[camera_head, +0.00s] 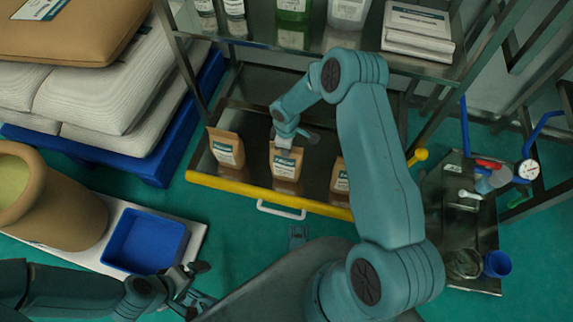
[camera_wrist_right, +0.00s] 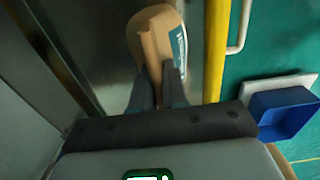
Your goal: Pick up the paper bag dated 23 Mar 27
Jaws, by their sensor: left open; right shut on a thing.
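Several brown paper bags with white-and-teal labels stand upright in a drawer: a left bag (camera_head: 226,150), a middle bag (camera_head: 286,168) and a right bag (camera_head: 341,182) partly hidden by my right arm. The dates are too small to read. My right gripper (camera_head: 291,142) is at the top of the middle bag. In the right wrist view my right gripper (camera_wrist_right: 161,88) is shut on the folded top of a paper bag (camera_wrist_right: 163,22); its label is seen edge-on. My left gripper (camera_head: 196,284) is open and empty at the lower left, well away from the bags.
The drawer has a yellow front rim (camera_head: 265,196) and a white handle (camera_head: 281,210). A shelf (camera_head: 270,50) with bottles overhangs its back. A blue tray (camera_head: 148,243) lies near my left gripper. A side table (camera_head: 440,195) with cups and a gauge stands right.

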